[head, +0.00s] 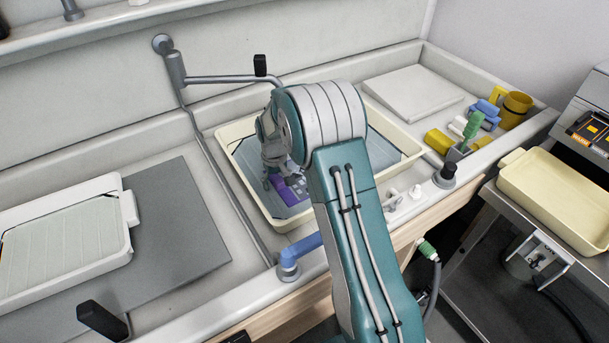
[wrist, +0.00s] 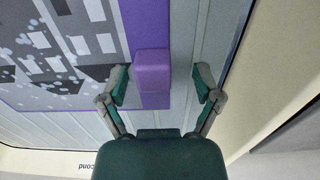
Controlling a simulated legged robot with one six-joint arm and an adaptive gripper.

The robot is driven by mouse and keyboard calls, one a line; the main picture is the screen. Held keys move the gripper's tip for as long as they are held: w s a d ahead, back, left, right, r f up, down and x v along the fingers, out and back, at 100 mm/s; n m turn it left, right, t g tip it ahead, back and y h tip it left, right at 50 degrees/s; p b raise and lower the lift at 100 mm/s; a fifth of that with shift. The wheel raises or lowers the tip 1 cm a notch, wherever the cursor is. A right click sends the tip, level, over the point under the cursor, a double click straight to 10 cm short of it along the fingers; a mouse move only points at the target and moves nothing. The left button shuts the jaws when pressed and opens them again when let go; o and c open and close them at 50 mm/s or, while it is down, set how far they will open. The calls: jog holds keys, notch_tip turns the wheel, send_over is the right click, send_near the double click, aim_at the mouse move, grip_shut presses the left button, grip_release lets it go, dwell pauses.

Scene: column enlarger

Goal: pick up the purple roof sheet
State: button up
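The purple roof sheet (wrist: 145,25) shows in the wrist view as a flat sheet with a purple border and a grey and white printed pattern. A raised purple block (wrist: 153,70) stands at its edge. My gripper (wrist: 162,80) is open, with one green-padded finger on each side of the block and visible gaps between. In the head view my gripper (head: 275,172) points down into a cream tray (head: 237,130), where part of the purple sheet (head: 290,192) shows beside it. My arm hides much of the sheet there.
The tray sits in a long pale sink. A white tray (head: 125,210) lies on a grey board at left. A blue pipe (head: 300,248) stands at the front edge. Yellow, blue and green items crowd the right end. A second cream tray (head: 560,190) stands on a cart at right.

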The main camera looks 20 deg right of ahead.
jog(key=shift+d, duration=0.25)
jog(key=c, duration=1)
jog(key=shift+d, duration=0.15)
grip_shut()
jog(key=shift+r, duration=0.2)
notch_tip(320, 180, up, 11)
dwell(3.3)
